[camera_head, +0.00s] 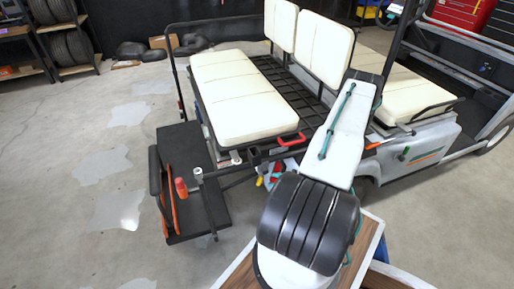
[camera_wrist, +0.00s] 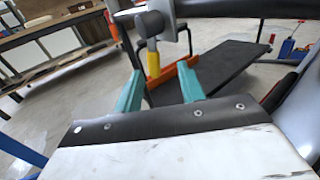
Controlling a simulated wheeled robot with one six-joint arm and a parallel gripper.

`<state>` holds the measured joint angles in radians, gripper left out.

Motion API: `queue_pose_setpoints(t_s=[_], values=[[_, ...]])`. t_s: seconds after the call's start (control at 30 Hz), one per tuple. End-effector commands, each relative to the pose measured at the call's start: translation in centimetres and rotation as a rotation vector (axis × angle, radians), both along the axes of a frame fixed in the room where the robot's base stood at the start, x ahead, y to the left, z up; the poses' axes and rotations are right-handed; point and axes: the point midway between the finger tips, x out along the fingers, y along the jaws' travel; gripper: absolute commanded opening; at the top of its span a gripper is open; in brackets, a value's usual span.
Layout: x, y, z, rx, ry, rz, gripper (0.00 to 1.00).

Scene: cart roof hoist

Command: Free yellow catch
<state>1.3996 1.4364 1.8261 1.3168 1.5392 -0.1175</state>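The yellow catch (camera_wrist: 153,62) shows in the wrist view as a short upright yellow piece below a grey round-ended part (camera_wrist: 152,24). My gripper (camera_wrist: 160,72) has two teal fingers, spread apart. The yellow piece appears between the fingertips in the picture, with gaps on both sides; I cannot tell whether it lies between them or beyond. In the head view, a small yellow patch (camera_head: 260,181) shows beside my arm, below the cart's seat; I cannot tell whether it is the catch. My gripper is mostly hidden there by my arm.
The cart has cream seats (camera_head: 235,95) and a dark footrest (camera_head: 205,210) with an orange edge. A red handle (camera_head: 291,140) sits by the seat front, and an orange-red grip (camera_head: 181,188) stands over the footrest. A dark rail crosses the wrist view's top. Floor is clear at left.

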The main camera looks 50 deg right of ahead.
Motion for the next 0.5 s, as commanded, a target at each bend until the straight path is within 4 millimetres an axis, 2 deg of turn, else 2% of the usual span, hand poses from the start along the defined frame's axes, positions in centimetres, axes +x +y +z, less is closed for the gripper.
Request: queue_pose_setpoints(t_s=[0.13,0.33,0.5], values=[[-2.7,-1.2,0.0,-0.001,0.0,-0.004,0.39],[-3.5,2.5,1.8,0.0,0.041,0.177,0.39],[-3.5,4.1,5.0,-0.051,0.059,0.329,0.39]])
